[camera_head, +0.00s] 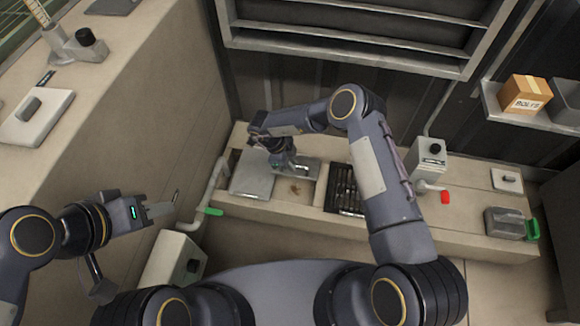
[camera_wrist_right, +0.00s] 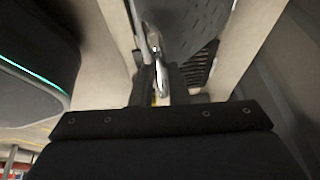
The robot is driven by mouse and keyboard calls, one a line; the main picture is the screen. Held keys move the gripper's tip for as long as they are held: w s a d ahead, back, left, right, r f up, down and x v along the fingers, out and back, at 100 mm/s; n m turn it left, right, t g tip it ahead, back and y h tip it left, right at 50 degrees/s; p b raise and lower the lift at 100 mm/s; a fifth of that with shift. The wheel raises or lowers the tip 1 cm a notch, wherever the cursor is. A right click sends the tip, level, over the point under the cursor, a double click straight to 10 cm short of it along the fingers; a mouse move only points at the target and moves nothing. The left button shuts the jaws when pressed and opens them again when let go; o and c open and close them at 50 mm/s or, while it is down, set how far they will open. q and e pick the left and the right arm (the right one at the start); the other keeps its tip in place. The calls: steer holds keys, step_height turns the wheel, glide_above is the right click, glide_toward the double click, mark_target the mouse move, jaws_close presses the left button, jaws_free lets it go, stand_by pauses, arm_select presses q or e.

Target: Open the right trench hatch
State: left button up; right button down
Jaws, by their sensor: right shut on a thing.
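A low beige trench block stands by the back wall. A flat grey hatch plate (camera_head: 252,178) lies at its left. Right of it a grey metal piece (camera_head: 309,168) shows by an open, sandy recess (camera_head: 294,190); I cannot tell its tilt. My right gripper (camera_head: 292,164) is over this spot. In the right wrist view it is shut on a shiny metal handle (camera_wrist_right: 162,76), with a dark slotted plate (camera_wrist_right: 185,28) beyond. The fingertips are partly hidden. My left gripper (camera_head: 168,206) hangs at the left, away from the hatches; its jaw gap is unclear.
A black grate (camera_head: 345,190) lies right of the recess, partly behind my right arm. A green-handled pipe (camera_head: 212,190) is at the left, a red-ended valve (camera_head: 437,192) at the right. A box (camera_head: 524,94) sits on the right shelf.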

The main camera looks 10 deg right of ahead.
steer(key=shift+w+d+f, duration=0.15)
steer(key=shift+w+d, duration=0.15)
steer(key=shift+d, duration=0.05)
steer(key=c, duration=1.4)
jaws_free()
steer(key=shift+f, duration=0.1)
steer(key=shift+a, duration=0.2)
steer(key=shift+a+r, duration=0.1)
steer(key=shift+r, duration=0.3)
steer(key=p+v, duration=0.2)
steer(key=v, duration=0.5)
steer(key=shift+s+r, duration=0.1)
